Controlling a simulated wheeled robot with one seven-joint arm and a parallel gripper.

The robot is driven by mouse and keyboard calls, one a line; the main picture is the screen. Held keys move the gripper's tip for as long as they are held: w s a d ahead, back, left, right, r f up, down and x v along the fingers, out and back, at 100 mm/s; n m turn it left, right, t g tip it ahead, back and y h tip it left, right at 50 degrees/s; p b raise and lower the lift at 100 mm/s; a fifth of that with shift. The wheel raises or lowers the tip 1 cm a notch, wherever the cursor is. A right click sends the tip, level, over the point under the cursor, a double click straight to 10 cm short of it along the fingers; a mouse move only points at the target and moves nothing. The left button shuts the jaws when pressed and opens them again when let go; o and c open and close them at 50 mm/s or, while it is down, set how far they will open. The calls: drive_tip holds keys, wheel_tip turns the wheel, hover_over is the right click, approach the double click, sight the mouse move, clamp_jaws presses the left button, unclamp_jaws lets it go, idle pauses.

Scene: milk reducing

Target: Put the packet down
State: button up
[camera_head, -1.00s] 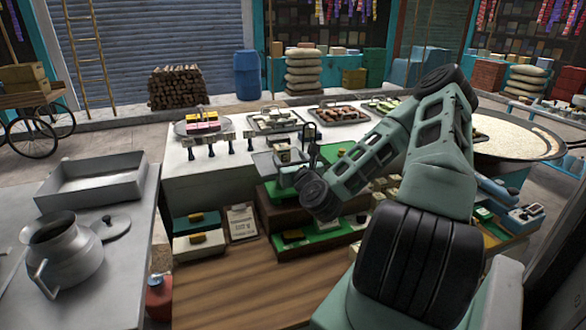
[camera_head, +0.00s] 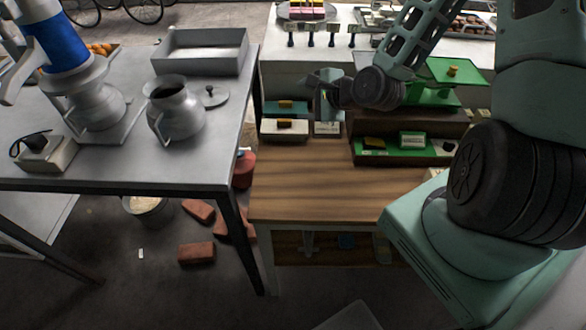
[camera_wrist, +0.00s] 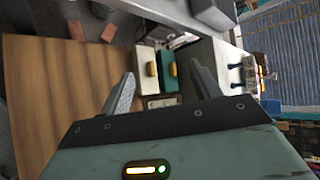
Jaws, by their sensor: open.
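My gripper (camera_wrist: 164,86) is open, its two fingers wide apart with nothing held between them in the wrist view. In the head view my gripper (camera_head: 328,94) is above the back edge of the brown wooden table (camera_head: 310,185), near a small printed card (camera_head: 327,128). I cannot surely pick out the packet. A small pale green-and-white block (camera_head: 411,140) sits in a green-lined tray (camera_head: 385,157) to the right of my gripper. In the wrist view the wooden table (camera_wrist: 55,100) fills the left side, bare where it shows.
A white box (camera_head: 270,130) and a dark green box (camera_head: 290,106), each with a yellow piece, stand left of the card. A metal table (camera_head: 105,165) with a jug (camera_head: 178,115) stands at left. The wooden table's front is clear. Bricks (camera_head: 197,252) lie on the floor.

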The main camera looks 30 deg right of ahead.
drive_tip(key=s+a+r+n+g, duration=0.2)
drive_tip(key=s+a+n+g, duration=0.55)
drive_tip(key=a+n, duration=0.6)
drive_tip(key=s+a+r+n+g+h, duration=0.1)
drive_tip(key=s+a+r+n, duration=0.1)
drive_tip(key=s, duration=0.4)
drive_tip(key=s+a+r+n+g+h, duration=0.1)
drive_tip(key=s+r+n, duration=0.3)
drive_tip(key=s+n, duration=0.2)
drive_tip(key=s+a+r+n+g, duration=0.1)
drive_tip(key=s+a+r+n, duration=0.1)
drive_tip(key=s+r+n, duration=0.2)
drive_tip(key=s+n, duration=0.2)
drive_tip(key=s, duration=0.1)
drive_tip(key=shift+a+h, duration=0.3)
drive_tip(key=shift+h, duration=0.1)
drive_tip(key=shift+n+g, duration=0.25)
wheel_tip(320, 180, down, 16)
drive_tip(key=b, duration=1.6)
